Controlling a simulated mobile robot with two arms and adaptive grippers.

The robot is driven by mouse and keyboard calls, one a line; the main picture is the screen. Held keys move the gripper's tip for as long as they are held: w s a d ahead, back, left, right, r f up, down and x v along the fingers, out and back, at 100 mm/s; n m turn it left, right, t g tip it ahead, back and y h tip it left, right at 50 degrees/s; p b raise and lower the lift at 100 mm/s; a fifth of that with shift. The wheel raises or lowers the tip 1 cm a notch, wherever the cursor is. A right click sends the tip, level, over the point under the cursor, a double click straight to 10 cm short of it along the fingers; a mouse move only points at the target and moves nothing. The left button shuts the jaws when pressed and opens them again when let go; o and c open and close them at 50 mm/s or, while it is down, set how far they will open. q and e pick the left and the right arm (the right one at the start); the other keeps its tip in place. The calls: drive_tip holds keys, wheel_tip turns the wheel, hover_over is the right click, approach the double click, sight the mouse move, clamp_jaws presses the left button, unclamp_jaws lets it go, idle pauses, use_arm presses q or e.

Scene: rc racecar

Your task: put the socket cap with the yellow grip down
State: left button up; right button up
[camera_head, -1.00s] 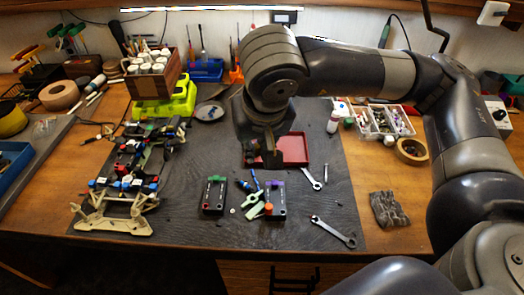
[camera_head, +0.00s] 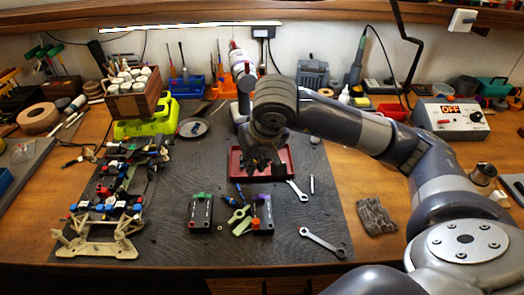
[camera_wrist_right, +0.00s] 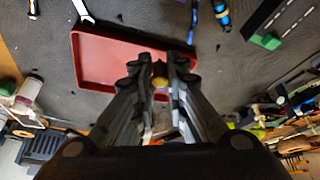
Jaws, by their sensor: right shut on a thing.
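My right gripper (camera_wrist_right: 160,70) is shut on a small socket cap with a yellow grip (camera_wrist_right: 159,84), seen between the fingertips in the right wrist view. The fingers hide most of the cap. In the head view my right gripper (camera_head: 262,166) hangs over the red tray (camera_head: 288,163). The tray also shows behind the fingers in the wrist view (camera_wrist_right: 95,62); I see nothing else lying in its visible part. I cannot tell whether the cap touches the tray. My left gripper is not in view.
Wrenches (camera_head: 322,243) lie right of and in front of the tray. Two black tool blocks (camera_head: 201,214) and small tools stand in front of it. A partly built car chassis (camera_head: 115,205) lies left. A grey glove (camera_head: 374,216) lies right. The mat between has bare patches.

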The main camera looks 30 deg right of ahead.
drive_tip(key=w+d, duration=0.1)
drive_tip(key=w+d+p, duration=0.1)
drive_tip(key=w+d, duration=0.2)
drive_tip(key=d, duration=0.1)
drive_tip(key=shift+w+d+f, duration=0.15)
drive_tip(key=shift+w+f, duration=0.15)
drive_tip(key=shift+f, duration=0.1)
drive_tip(key=shift+f+p, duration=0.7)
drive_tip(key=shift+f, duration=1)
drive_tip(key=shift+f, duration=0.1)
drive_tip(key=shift+f+b, duration=0.1)
drive_tip(key=shift+b, duration=0.25)
drive_tip(key=o, duration=0.7)
